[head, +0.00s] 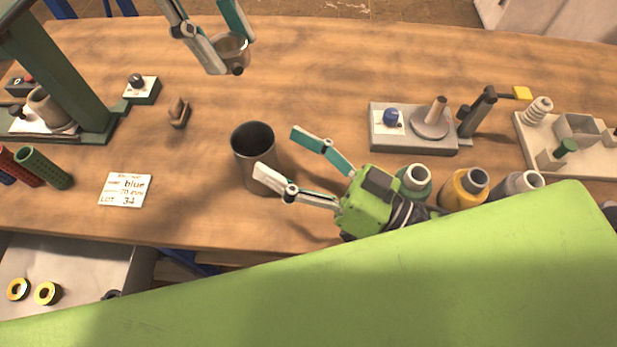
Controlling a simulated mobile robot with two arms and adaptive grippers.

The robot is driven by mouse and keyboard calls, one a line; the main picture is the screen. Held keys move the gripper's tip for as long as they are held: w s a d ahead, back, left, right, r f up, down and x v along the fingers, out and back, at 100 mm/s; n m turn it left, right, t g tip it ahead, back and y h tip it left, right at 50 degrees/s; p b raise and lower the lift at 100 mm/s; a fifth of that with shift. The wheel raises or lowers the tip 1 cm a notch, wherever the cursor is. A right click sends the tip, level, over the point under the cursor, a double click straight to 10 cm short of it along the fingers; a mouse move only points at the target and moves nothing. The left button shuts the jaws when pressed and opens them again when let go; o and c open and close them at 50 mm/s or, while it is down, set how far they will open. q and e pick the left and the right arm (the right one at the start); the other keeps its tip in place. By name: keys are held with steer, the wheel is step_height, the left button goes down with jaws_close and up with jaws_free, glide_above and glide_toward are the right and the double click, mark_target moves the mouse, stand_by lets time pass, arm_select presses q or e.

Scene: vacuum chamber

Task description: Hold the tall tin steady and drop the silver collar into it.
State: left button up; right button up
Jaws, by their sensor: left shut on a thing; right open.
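The tall tin (244,163) is a dark grey, open-topped cylinder standing upright on the wooden table, left of centre. My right gripper (277,152) is open at the tin's right side. Its nearer fingertip overlaps the tin's front in the picture and its farther fingertip is to the right of the rim; I cannot tell whether either touches. My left gripper (232,53) is shut on the silver collar (233,45), a metallic ring, up and slightly left of the tin in the picture. The fingers partly hide the collar. The inside of the tin looks dark.
A small brown stand (179,112) and a label card (125,189) lie left of the tin. A grey device (413,130) is at the right. Table between tin and collar is clear.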

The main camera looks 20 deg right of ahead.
mark_target(241, 140)
step_height(241, 140, down, 5)
steer(key=s+d+n+h, duration=0.2)
steer(key=n, duration=0.1)
steer(key=shift+f+x, duration=0.15)
steer(key=shift+x, duration=2.65)
steer(key=shift+f+x, duration=0.1)
steer(key=shift+x, duration=2.75)
steer(key=shift+d, duration=0.15)
steer(key=shift+c, duration=0.5)
steer(key=c, duration=1.2)
